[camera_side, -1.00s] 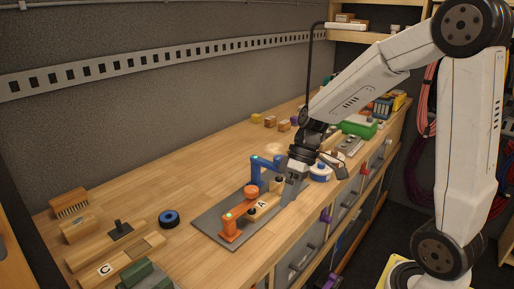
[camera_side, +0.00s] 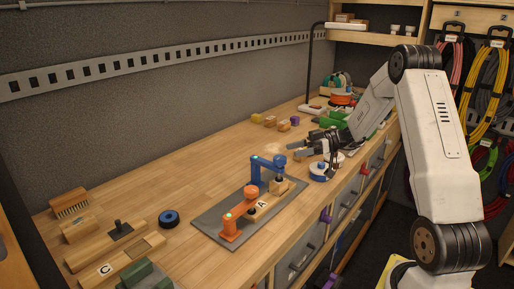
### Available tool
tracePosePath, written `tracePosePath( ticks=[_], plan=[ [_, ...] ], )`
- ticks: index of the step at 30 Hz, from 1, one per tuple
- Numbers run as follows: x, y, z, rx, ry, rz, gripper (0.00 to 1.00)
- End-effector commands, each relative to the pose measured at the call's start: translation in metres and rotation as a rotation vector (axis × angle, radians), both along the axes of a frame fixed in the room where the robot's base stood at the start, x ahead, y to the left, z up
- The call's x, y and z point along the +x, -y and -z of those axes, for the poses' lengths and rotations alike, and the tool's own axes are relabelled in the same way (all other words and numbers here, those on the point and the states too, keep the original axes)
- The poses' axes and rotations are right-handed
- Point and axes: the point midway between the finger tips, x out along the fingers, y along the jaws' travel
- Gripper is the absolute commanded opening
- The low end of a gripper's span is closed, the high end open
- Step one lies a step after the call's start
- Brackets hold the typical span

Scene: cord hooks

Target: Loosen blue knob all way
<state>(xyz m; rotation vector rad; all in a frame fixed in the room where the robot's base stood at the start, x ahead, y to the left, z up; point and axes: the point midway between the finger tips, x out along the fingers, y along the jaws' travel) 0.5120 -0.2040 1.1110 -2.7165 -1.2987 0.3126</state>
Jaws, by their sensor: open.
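A blue clamp-like fixture (camera_side: 258,172) stands on a grey plate (camera_side: 210,222) on the bench. Its rounded blue knob (camera_side: 280,160) is at the upper right of the fixture. An orange fixture (camera_side: 231,229) with its own round orange knob (camera_side: 250,191) stands in front of it on the same plate. A wooden piece labelled A (camera_side: 262,205) lies between them. My gripper (camera_side: 296,146) is open, with its fingers pointing left, just above and to the right of the blue knob in the picture. It appears apart from the knob and holds nothing visible.
Small coloured blocks (camera_side: 270,121) lie behind. A blue ring (camera_side: 169,218) and wooden pieces (camera_side: 105,243) lie to the left. The bench's middle left is clear.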

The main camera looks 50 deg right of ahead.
Motion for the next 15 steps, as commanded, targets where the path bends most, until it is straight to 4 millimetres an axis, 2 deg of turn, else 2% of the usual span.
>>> tracePosePath(
  ticks=[3,6,12,15],
  plan=[
    [-0.001,0.030,0.001,-0.008,0.148,0.071,0.96],
    [-0.003,0.048,0.004,-0.025,0.248,0.119,0.96],
    [-0.002,0.044,0.039,-0.025,0.237,0.109,0.96],
    [-0.002,0.044,0.046,-0.026,0.237,0.107,0.96]
  ],
)
